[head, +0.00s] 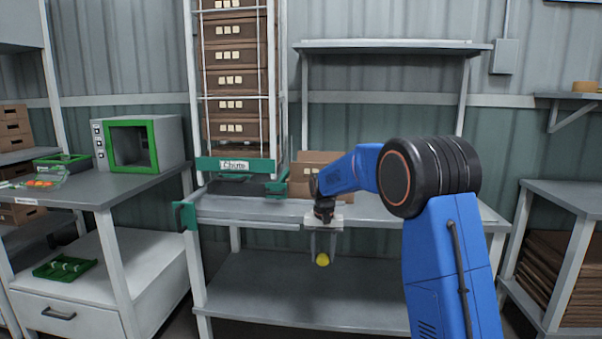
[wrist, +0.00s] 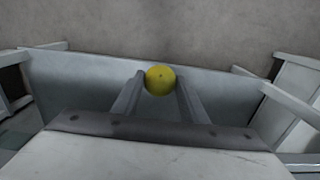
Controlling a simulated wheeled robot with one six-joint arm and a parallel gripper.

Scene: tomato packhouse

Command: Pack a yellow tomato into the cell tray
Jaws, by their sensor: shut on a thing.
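A yellow tomato (head: 323,259) is held between the two fingertips of my gripper (head: 322,254), which points down in front of the middle bench. In the wrist view the tomato (wrist: 160,80) sits between the ends of the two grey fingers (wrist: 159,92), with both jaws shut on it. It hangs clear of the surfaces in view. A green tray with divisions (head: 64,268) lies on the white drawer unit at the lower left, apart from my gripper; it looks like the cell tray, but its cells are too small to make out.
The middle bench (head: 262,208) stands behind my gripper, with a lower shelf (head: 290,285). A carton chute (head: 235,165) and a brown carton (head: 305,178) are on it. On the left bench (head: 110,188) are a green-framed box (head: 140,146) and a clear pack of red and orange produce (head: 40,183).

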